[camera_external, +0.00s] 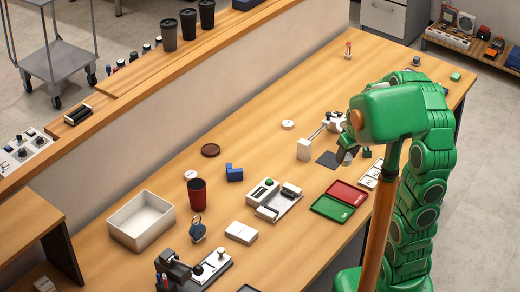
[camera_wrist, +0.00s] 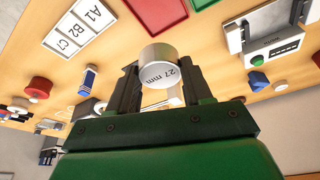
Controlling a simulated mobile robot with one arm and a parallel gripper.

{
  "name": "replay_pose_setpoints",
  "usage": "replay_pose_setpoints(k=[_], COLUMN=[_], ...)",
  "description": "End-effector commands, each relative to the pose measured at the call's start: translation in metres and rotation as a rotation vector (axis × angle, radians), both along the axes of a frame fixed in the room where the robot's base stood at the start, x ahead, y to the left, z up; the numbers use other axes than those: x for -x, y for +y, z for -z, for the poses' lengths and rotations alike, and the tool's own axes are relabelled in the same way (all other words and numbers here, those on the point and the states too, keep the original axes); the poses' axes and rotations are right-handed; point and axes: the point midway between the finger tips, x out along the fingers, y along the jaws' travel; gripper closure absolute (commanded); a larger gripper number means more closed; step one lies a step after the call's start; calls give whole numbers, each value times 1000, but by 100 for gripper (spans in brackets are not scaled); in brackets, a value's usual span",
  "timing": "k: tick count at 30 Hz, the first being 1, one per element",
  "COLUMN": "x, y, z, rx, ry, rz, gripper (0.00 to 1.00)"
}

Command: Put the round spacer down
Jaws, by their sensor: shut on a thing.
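The round spacer (camera_wrist: 158,72) is a short silver-white cylinder marked "27 mm" on its end face. My gripper (camera_wrist: 160,84) is shut on it, with one dark finger on each side, in the wrist view. In the external view my gripper (camera_external: 354,152) is above the right part of the bench, next to a dark square plate (camera_external: 326,159); the spacer (camera_external: 347,159) shows small and partly covered at the fingertips. I cannot tell how far the spacer is above the bench top.
A tray marked A1, B2 (camera_wrist: 80,26) and red (camera_external: 347,194) and green (camera_external: 331,209) trays lie near the front edge. A grey fixture (camera_external: 275,199), blue block (camera_external: 234,173) and red cup (camera_external: 197,194) stand further left.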

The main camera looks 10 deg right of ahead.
Motion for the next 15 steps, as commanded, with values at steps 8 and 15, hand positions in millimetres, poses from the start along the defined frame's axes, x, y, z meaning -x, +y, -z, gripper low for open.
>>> replay_pose_setpoints(k=[8, 15], x=[-24, -69], y=[13, 45], z=[-3, -11], rx=[7, 14], ry=[5, 5], rz=[12, 34], gripper=[84, 84])
